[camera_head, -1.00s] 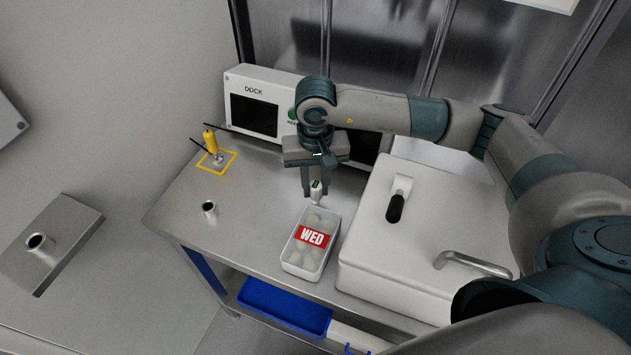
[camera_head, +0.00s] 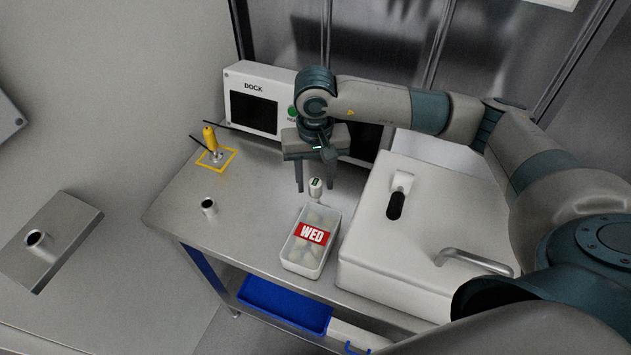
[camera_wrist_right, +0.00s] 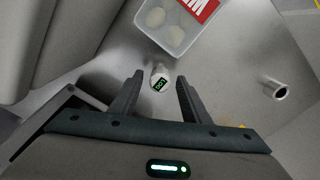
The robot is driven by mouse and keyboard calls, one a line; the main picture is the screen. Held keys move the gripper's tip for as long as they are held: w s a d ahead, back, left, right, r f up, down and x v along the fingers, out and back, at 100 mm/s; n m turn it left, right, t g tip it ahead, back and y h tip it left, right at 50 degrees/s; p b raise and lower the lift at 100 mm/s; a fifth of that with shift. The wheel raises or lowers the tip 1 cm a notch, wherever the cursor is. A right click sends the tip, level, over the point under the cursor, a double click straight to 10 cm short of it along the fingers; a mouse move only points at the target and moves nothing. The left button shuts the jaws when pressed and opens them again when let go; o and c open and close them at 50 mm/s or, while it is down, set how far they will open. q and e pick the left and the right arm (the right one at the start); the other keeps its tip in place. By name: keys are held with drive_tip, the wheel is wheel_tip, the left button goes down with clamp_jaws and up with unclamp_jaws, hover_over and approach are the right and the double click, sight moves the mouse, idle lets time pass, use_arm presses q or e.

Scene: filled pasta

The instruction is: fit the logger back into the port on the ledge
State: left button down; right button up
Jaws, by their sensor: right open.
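In the right wrist view the logger shows in line with the gap between the fingertips (camera_wrist_right: 158,84), held by neither. A steel ledge (camera_head: 66,222) at far left carries a short open tube port (camera_head: 38,240), which looks empty. My left gripper is not in view.
A clear box (camera_head: 297,263) with a red WED label stands in front of the logger. A short metal tube (camera_head: 208,206) and a yellow-handled tool (camera_head: 210,139) stand to the left. The DOCK unit (camera_head: 254,88) is behind; a white lidded box (camera_head: 390,255) is right.

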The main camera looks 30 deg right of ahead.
sight(315, 182)
wheel_tip(315, 182, up, 11)
drive_tip(key=b, duration=0.4)
drive_tip(key=shift+o, duration=0.4)
